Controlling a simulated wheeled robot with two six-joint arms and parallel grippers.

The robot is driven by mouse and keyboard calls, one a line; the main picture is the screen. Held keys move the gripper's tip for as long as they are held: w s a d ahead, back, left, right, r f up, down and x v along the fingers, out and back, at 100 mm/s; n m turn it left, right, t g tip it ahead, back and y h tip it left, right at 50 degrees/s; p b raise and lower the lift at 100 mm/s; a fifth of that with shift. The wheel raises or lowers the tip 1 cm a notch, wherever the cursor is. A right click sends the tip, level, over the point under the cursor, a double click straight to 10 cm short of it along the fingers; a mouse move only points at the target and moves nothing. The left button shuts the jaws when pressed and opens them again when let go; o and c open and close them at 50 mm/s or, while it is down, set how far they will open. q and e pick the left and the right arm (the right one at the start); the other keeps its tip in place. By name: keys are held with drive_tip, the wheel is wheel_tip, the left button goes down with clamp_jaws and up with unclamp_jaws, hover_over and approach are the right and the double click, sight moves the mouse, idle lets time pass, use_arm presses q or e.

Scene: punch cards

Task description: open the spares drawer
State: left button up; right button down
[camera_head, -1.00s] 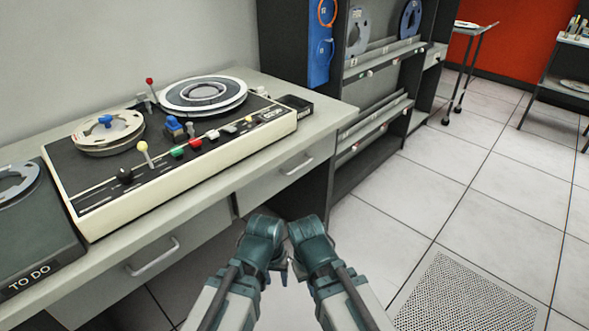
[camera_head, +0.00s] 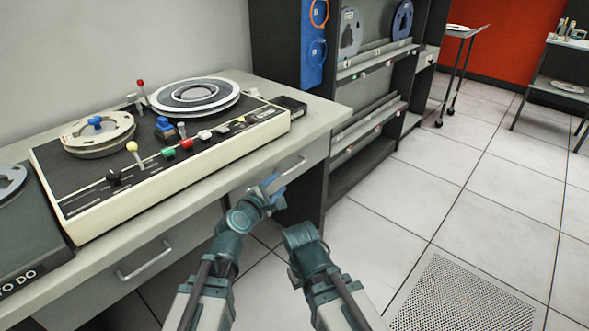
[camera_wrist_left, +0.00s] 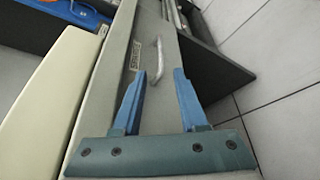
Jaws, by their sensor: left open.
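The right-hand drawer (camera_head: 250,190) under the desk top looks shut, its front flush with the desk. It has a pale bar handle (camera_head: 292,168); the handle also shows in the left wrist view (camera_wrist_left: 158,60), beside a small label (camera_wrist_left: 136,56) with blurred lettering. My left gripper (camera_head: 272,184) reaches towards this drawer. In the left wrist view its blue fingers (camera_wrist_left: 158,74) are open and empty, with the handle ahead of the gap between them, apart from the fingertips. My right gripper (camera_head: 294,276) is low in front of the desk, its fingers mostly hidden.
Another drawer handle (camera_head: 145,260) is at the left of the desk. A tape console (camera_head: 180,180) with reels covers the top. A dark shelf rack (camera_head: 345,190) stands right of the desk.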

sight(293, 169)
use_arm(q)
drive_tip(key=b+x, duration=0.2)
drive_tip(key=x, duration=1.1)
drive_tip(key=shift+d+f+b, duration=0.1)
drive_tip(key=shift+f+b, duration=0.05)
drive_tip(key=shift+b, duration=0.15)
clamp_jaws()
idle(0.8)
